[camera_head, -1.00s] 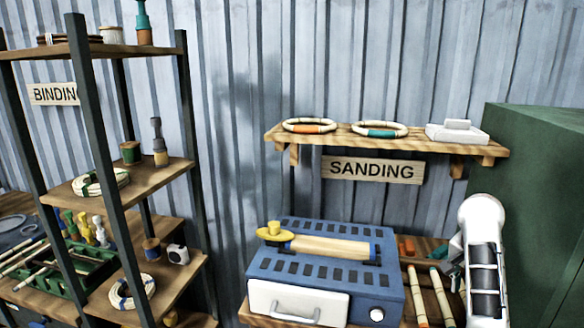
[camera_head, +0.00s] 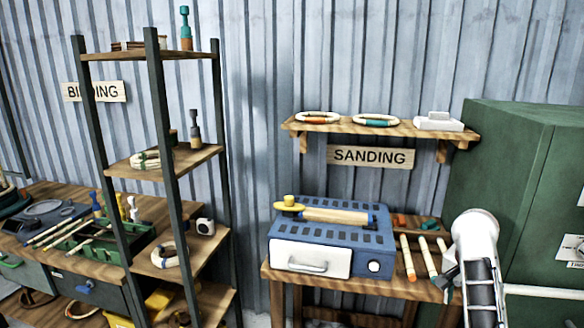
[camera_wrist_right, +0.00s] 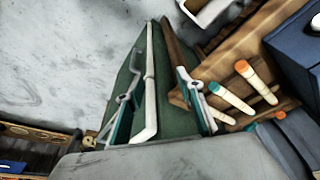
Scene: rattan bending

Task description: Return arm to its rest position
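My right arm comes in at the lower right of the head view, its white and dark links in front of the workbench (camera_head: 350,280). My right gripper (camera_head: 446,282) is small and partly hidden there, by the bench's right end. In the right wrist view, the two teal and grey fingers of the gripper (camera_wrist_right: 155,80) stand well apart, with nothing held between them. Green and white surfaces show behind the gap. My left arm and gripper are not in view.
A blue sanding machine (camera_head: 335,239) and rattan sticks (camera_head: 407,258) lie on the bench left of my right gripper. A green cabinet (camera_head: 510,180) stands at right. A shelf rack (camera_head: 165,155) stands at left; a wall shelf (camera_head: 345,127) hangs above the bench.

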